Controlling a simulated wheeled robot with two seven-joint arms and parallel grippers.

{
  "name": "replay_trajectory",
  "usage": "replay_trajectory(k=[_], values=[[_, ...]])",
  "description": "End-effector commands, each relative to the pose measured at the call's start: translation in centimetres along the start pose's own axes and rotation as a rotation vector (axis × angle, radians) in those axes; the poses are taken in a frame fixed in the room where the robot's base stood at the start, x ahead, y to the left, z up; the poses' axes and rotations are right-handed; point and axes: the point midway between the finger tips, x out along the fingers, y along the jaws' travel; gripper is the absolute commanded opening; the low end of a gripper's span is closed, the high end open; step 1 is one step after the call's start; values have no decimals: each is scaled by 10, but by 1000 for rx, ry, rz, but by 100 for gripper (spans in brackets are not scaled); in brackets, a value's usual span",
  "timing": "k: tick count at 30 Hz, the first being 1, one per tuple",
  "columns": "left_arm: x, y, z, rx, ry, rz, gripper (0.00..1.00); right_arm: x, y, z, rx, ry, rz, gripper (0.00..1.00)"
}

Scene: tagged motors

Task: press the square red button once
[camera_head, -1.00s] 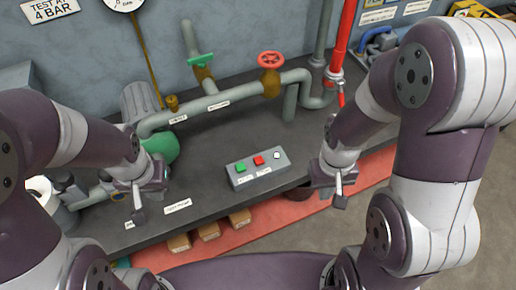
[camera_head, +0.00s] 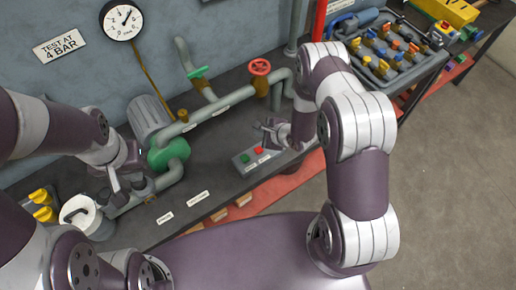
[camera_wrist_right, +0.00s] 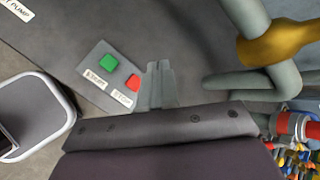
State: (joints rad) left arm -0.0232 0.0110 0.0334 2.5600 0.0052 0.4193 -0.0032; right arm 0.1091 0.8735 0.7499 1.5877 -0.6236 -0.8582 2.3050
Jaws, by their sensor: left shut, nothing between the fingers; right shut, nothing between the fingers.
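The square red button (camera_head: 259,150) sits on a grey control box (camera_head: 240,167) on the dark bench, beside a square green button (camera_head: 244,159). In the right wrist view the red button (camera_wrist_right: 133,82) lies just left of my shut fingertips (camera_wrist_right: 160,68), and the green button (camera_wrist_right: 107,61) is further left. My right gripper (camera_head: 268,127) is shut and empty, by the far right end of the box. I cannot tell whether it touches the box. My left gripper (camera_head: 118,196) is shut and empty at the left, near the green pump.
A green pump (camera_head: 168,152) and grey pipes stand behind and left of the box. A red valve wheel (camera_head: 260,67) rises behind my right gripper. A white pot (camera_head: 80,215) stands at the left. A tray of coloured parts (camera_head: 390,50) is at the back right.

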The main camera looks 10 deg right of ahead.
Motion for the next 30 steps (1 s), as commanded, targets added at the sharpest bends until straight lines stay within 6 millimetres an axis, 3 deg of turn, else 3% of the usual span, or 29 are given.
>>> replay_trajectory(k=[11, 30], values=[[5, 0, 1, 0, 0, 0, 0, 4, 3, -3, -3, 2, 1, 0], [73, 0, 9, 0, 0, 0, 0, 60, 43, -44, -4, 3, 1, 0]])
